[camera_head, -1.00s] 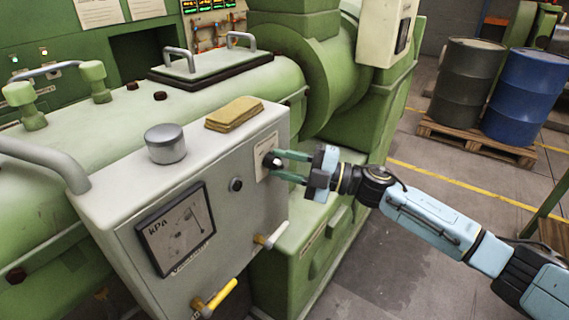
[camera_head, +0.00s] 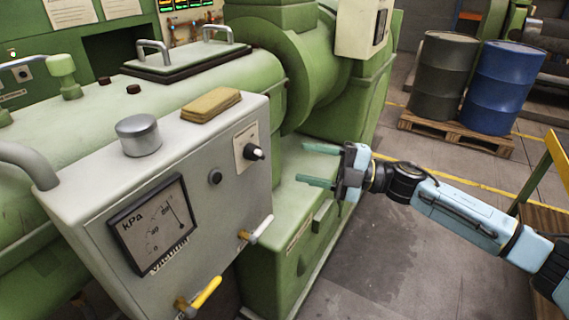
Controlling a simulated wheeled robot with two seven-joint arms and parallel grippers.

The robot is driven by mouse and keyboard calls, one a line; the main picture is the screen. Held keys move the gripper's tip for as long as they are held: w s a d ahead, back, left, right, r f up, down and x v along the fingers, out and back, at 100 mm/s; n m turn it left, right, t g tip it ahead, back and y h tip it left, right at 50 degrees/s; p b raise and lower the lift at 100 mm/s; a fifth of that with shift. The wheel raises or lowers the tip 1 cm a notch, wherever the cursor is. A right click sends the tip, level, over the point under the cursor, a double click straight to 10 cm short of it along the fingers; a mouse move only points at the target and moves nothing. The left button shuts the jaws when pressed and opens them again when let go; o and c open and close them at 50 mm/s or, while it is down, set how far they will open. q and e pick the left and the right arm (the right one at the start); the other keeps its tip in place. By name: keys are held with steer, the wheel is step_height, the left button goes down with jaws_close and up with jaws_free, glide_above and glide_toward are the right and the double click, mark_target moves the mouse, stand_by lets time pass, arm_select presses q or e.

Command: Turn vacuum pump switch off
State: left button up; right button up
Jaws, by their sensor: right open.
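The vacuum pump switch is a black rotary knob (camera_head: 254,152) with a light tip on a pale plate, near the right edge of the grey control box (camera_head: 208,220). A kPa gauge (camera_head: 155,222) labelled for vacuum is to its lower left. My right gripper (camera_head: 312,165) is open and empty, to the right of the knob and apart from it, with its fingers pointing left towards the box. The plate's lettering is too small to read. My left gripper is not in view.
A small dark button (camera_head: 215,177) sits left of the knob. A white-handled valve (camera_head: 258,230) and a yellow-handled valve (camera_head: 203,297) stick out below. A yellow cloth (camera_head: 211,105) and a metal cap (camera_head: 138,135) sit on top.

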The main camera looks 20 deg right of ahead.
steer(key=v, duration=0.3)
steer(key=shift+s+d+b, duration=0.15)
steer(key=shift+d+b, duration=0.1)
steer(key=shift+b, duration=0.05)
